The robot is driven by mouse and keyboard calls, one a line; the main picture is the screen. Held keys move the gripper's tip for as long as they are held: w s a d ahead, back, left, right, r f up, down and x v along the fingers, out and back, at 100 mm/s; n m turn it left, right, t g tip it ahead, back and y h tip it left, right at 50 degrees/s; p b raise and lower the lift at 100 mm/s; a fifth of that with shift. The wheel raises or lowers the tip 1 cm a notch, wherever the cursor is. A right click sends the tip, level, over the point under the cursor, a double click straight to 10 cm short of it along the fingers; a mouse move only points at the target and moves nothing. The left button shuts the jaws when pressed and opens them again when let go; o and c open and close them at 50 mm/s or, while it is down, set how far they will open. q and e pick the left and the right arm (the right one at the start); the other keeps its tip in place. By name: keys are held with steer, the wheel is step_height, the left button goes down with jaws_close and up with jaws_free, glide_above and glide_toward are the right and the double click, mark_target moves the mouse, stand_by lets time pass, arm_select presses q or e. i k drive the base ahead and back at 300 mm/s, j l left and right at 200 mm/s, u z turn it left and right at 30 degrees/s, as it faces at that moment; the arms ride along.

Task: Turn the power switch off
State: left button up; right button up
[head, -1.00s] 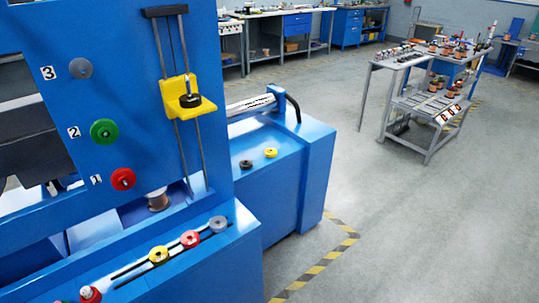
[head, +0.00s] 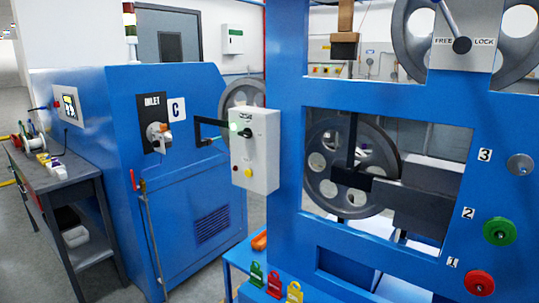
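A light grey control box (head: 263,158) is mounted at the left edge of the blue machine frame. Another rotary switch (head: 158,137), grey with an orange tip, sits on a dark plate marked INLET on the blue cabinet (head: 185,85). I cannot tell which of these is the power switch, or its setting. Neither of my grippers is in view.
The blue machine frame (head: 287,120) fills the right, with numbered grey, green (head: 500,230) and red (head: 480,283) knobs and a FREE/LOCK lever (head: 462,45). Coloured tags (head: 274,284) stand at its base. A dark side table (head: 55,178) stands at left, with floor showing before the cabinet.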

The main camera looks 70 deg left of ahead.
mark_target(247, 133)
steer(key=u, duration=2.35)
